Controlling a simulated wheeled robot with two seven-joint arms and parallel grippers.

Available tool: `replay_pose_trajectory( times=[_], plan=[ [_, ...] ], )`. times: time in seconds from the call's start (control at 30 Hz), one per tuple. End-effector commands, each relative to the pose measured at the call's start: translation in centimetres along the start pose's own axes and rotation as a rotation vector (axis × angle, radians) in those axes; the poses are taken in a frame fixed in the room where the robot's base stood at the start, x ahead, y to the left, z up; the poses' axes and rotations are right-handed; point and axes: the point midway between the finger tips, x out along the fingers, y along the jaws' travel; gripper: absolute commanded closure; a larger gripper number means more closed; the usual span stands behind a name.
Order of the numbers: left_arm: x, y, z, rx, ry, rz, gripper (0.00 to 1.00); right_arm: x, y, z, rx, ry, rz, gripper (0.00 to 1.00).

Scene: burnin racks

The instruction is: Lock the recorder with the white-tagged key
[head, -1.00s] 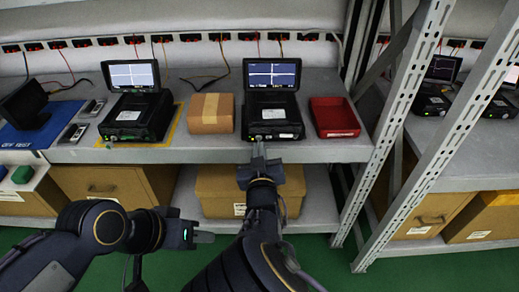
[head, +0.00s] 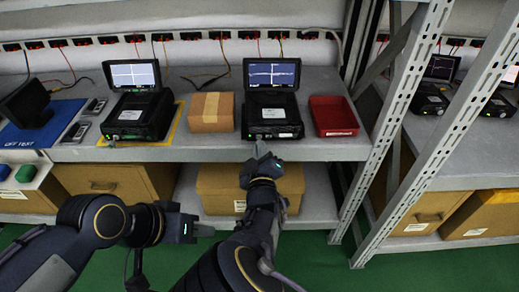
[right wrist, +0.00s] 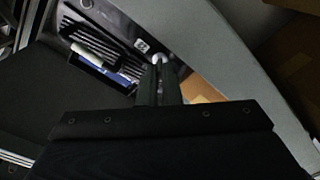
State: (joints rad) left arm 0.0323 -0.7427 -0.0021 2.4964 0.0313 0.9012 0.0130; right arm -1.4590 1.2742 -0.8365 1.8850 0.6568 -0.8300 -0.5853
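A black recorder (head: 271,113) with its screen lid raised stands on the shelf, right of the cardboard box. A second black recorder (head: 137,114), also with its lid up, stands further left on a yellow-marked patch. My right gripper (head: 261,150) is just in front of the right recorder's lower front edge. In the right wrist view its fingers (right wrist: 160,82) are close together, with a small white round thing (right wrist: 158,58) at their tips, near the recorder's ribbed side. I cannot make out a key shaft or lock. My left gripper (head: 203,230) hangs low, away from the shelf.
A small cardboard box (head: 211,112) stands between the recorders. A red tray (head: 333,116) lies right of the right recorder. A perforated metal post (head: 405,110) rises further right. A blue mat (head: 40,128) lies at far left. Cardboard boxes fill the lower shelf.

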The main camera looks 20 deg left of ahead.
Motion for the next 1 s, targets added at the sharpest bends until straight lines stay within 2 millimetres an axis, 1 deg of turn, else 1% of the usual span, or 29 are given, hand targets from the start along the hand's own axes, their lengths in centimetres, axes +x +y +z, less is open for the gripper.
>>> replay_pose_trajectory(
  times=[0.4,0.43,0.5,0.77,0.87,1.0],
  plan=[
    [0.0,0.0,0.0,0.0,0.0,0.0,0.64,0.0,-0.1,0.1,-0.01,-0.001,-0.002,1.0],
    [0.0,0.0,0.0,0.0,0.0,0.0,0.64,0.0,-0.1,0.1,-0.009,-0.001,-0.002,0.93],
    [0.0,0.0,0.0,0.0,0.0,0.0,0.64,0.0,-0.1,0.1,-0.009,-0.001,-0.002,0.86],
    [0.0,0.0,0.0,0.0,0.0,0.0,0.64,-0.1,0.0,0.0,-0.007,-0.001,-0.001,0.86],
    [-0.2,0.1,-0.1,0.0,0.0,0.0,0.64,-0.8,0.0,0.0,-0.007,-0.002,-0.002,0.86],
    [-0.6,0.3,-0.3,0.0,0.0,0.0,0.64,-3.1,0.0,-0.1,-0.009,-0.001,-0.004,0.86]
  ],
)
